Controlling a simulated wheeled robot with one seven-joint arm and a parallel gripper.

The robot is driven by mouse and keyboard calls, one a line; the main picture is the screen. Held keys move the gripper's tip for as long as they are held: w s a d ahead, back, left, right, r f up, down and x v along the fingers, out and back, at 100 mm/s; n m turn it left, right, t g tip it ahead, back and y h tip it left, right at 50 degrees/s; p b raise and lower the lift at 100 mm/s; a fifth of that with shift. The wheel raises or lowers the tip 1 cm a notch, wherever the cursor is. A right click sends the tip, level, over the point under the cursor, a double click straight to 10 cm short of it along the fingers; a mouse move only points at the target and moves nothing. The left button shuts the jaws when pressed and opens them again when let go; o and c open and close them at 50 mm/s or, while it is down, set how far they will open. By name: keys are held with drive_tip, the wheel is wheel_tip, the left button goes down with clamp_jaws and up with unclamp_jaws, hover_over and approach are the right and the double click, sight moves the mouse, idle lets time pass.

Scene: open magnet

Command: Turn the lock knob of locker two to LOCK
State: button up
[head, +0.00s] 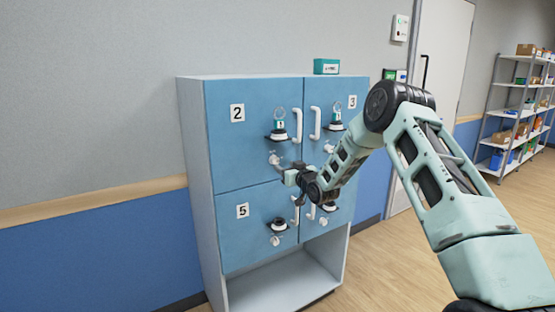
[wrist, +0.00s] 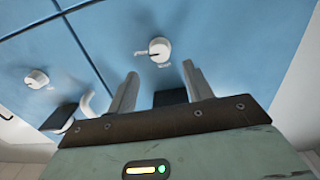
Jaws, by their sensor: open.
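Locker two's blue door (head: 230,150) is at the upper left of the cabinet in the head view, with a "2" label, and it looks closed. Its white round lock knob (head: 274,158) sits low on the door, below a black holder. The wrist view shows this knob (wrist: 160,50) from close by, with small markings beside it too blurred to read. My gripper (head: 285,175) is just in front of and slightly below the knob in the head view. In the wrist view its open fingers (wrist: 162,75) point toward the knob, which appears just past their tips, between them. I see no contact.
A white door handle (head: 297,125) stands right of the knob. The black holder (wrist: 170,97) shows between my fingers. Locker three's knob (wrist: 37,78) is to the left in the wrist view. Locker five (head: 245,235) is below, and an open shelf (head: 285,280) is at the bottom.

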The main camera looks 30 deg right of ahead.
sight(276, 161)
drive_tip(key=w+p, duration=0.1)
drive_tip(key=w, duration=0.5)
drive_tip(key=shift+w, duration=0.3)
drive_tip(key=c, duration=1)
